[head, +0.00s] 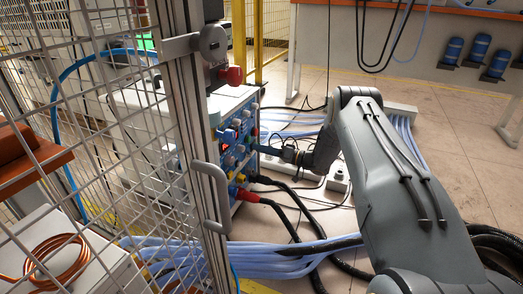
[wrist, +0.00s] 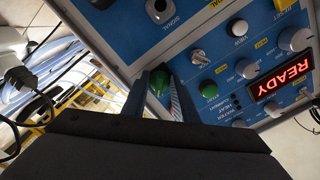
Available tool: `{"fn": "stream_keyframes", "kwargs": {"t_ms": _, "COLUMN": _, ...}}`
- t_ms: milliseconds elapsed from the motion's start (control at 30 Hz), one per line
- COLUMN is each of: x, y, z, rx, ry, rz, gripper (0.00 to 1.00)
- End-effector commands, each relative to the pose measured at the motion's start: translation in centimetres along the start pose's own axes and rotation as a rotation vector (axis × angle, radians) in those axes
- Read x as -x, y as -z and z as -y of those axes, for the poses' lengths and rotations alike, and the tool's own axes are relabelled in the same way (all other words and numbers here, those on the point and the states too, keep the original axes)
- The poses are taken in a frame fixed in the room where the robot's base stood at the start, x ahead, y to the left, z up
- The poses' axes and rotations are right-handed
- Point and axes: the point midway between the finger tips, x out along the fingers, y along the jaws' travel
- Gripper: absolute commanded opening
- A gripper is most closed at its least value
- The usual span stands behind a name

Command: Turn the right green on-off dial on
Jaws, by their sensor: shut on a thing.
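The blue control panel (head: 236,150) of the heater faces my arm in the head view. My gripper (head: 262,149) reaches to its face from the right. In the wrist view, my gripper (wrist: 158,92) has its two fingers on either side of a green dial (wrist: 159,82) and is shut on it. The fingers and the wrist body hide part of this dial, and I cannot tell its setting.
A red lit display (wrist: 284,78) reads READY upside down. A silver toggle (wrist: 199,57) and several grey knobs stand close by. In the head view, a mesh fence (head: 100,150) with a post is left of the panel. Cables (head: 280,258) and a power strip (head: 338,178) lie on the floor.

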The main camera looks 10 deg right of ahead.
Motion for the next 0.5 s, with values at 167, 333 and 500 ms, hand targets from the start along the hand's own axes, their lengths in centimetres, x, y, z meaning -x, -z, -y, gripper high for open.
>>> {"fn": "stream_keyframes", "kwargs": {"t_ms": 167, "x": 0.09, "y": -0.17, "z": -0.08, "rx": -0.012, "ry": -0.002, "rz": 0.001, "gripper": 0.04}}
{"fn": "stream_keyframes", "kwargs": {"t_ms": 333, "x": 0.09, "y": -0.17, "z": -0.08, "rx": -0.012, "ry": -0.002, "rz": 0.001, "gripper": 0.04}}
{"fn": "stream_keyframes", "kwargs": {"t_ms": 500, "x": 0.09, "y": -0.17, "z": -0.08, "rx": -0.011, "ry": -0.001, "rz": 0.001, "gripper": 0.38}}
